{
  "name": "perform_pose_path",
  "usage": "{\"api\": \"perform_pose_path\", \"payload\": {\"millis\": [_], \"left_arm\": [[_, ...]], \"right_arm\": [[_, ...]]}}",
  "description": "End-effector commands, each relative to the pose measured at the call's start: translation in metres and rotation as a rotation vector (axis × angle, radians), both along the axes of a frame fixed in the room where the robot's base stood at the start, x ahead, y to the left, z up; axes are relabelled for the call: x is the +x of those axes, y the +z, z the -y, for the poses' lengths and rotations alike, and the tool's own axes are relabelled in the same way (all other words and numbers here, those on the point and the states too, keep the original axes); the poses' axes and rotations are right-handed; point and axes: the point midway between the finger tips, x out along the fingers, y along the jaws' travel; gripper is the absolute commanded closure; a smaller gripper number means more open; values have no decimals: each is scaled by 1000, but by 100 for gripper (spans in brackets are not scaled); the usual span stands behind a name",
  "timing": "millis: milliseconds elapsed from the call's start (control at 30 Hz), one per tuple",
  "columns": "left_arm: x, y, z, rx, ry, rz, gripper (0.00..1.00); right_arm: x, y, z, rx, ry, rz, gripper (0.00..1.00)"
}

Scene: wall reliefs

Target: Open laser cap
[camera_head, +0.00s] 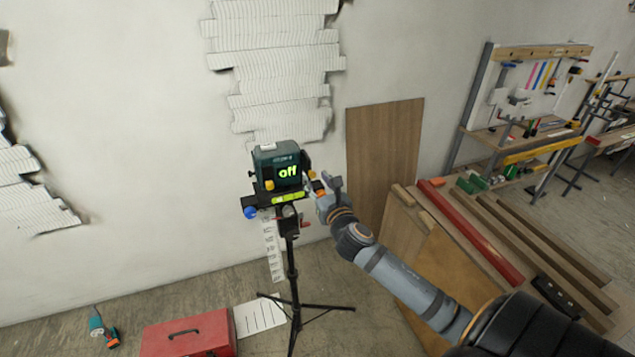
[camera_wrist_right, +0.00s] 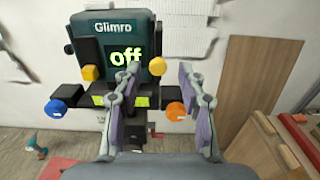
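The dark green laser device (camera_head: 264,162) stands on a tripod (camera_head: 292,270), its screen (camera_head: 288,171) reading "off" in green. It also shows in the wrist view (camera_wrist_right: 168,30), marked "Glimro". Black parts sit at its sides, with a yellow knob (camera_wrist_right: 90,73) and another (camera_wrist_right: 158,66) on the front; I cannot tell which part is the cap. My right gripper (camera_head: 314,183) is close to the device's right side. In the wrist view its two fingers (camera_wrist_right: 159,70) are apart with nothing held. An orange knob (camera_wrist_right: 175,109) shows beyond the gap between them. My left gripper is out of view.
A wooden board (camera_head: 385,150) leans on the wall behind my right arm. Planks and a red beam (camera_head: 470,232) lie on the right. A red toolbox (camera_head: 190,335) and a drill (camera_head: 103,328) are on the floor at lower left.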

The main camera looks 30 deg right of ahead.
Motion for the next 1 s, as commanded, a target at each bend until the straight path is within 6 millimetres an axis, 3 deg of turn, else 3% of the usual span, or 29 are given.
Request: {"api": "perform_pose_path", "payload": {"millis": [100, 233, 333, 700, 1000], "left_arm": [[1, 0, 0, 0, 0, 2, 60], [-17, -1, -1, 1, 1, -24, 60], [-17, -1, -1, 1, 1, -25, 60], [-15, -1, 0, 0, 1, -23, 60], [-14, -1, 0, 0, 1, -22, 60]], "right_arm": [[0, 0, 0, 0, 0, 0, 58], [-1, 0, 0, 0, 0, 0, 58], [-9, -1, -2, -1, 1, -2, 58], [-90, -1, -23, -9, 6, -6, 58], [-118, 1, -29, -1, 1, 2, 58]]}}
